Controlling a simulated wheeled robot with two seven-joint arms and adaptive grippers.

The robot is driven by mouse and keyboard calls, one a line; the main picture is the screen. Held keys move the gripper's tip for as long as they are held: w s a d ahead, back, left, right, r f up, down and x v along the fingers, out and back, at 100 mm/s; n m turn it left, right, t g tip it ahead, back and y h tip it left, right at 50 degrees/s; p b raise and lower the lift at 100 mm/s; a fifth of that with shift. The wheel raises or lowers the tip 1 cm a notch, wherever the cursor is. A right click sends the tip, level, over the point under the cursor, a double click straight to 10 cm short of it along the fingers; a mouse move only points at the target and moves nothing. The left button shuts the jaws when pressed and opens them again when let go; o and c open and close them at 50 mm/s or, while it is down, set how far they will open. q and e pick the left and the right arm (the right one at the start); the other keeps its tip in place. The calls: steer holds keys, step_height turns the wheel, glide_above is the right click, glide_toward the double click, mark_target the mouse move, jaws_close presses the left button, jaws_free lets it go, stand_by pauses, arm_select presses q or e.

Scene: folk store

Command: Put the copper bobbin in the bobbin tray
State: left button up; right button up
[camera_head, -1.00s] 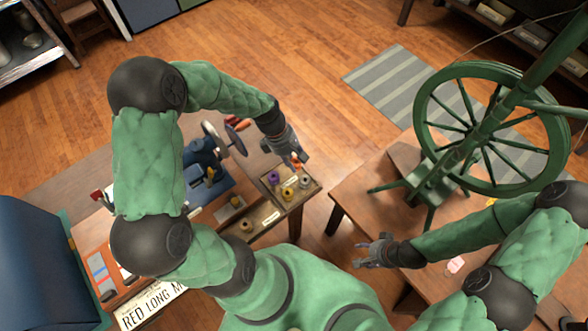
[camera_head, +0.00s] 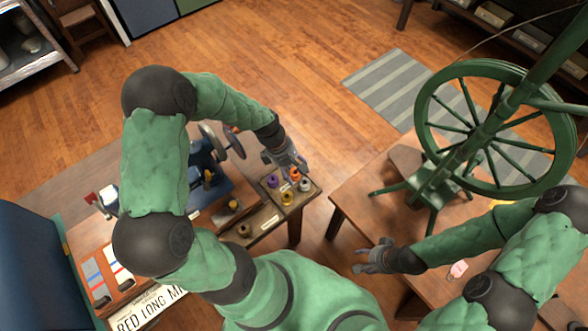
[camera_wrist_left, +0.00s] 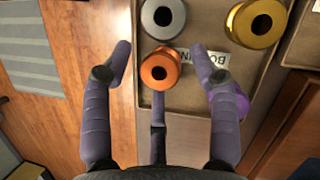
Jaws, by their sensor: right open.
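The copper bobbin (camera_head: 295,174) is orange and shiny, and stands in the square compartment of the bobbin tray (camera_wrist_left: 198,12) beside other bobbins. In the left wrist view the copper bobbin (camera_wrist_left: 160,70) is upright near the tray's edge, just below the silver one. My left gripper (camera_wrist_left: 162,58) is over it with fingers spread on both sides and visible gaps, so it is open and not clasping it. In the head view my left gripper (camera_head: 296,164) is at the tray's far edge. My right gripper (camera_head: 366,256) is open and empty beside the right table.
Silver (camera_wrist_left: 163,16), gold (camera_wrist_left: 254,22) and purple (camera_head: 271,180) bobbins share the tray. A blue sewing machine (camera_head: 208,165) stands left of it. A green spinning wheel (camera_head: 492,128) stands on the right table (camera_head: 350,200). Wooden floor lies between the tables.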

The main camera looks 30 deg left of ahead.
arm_select(q)
steer(key=p+v, duration=0.4)
steer(key=v, duration=0.8)
steer(key=shift+p, duration=0.35)
arm_select(e)
step_height(320, 180, up, 5)
steer(key=shift+f, duration=0.15)
arm_select(q)
steer(key=shift+s, duration=0.1)
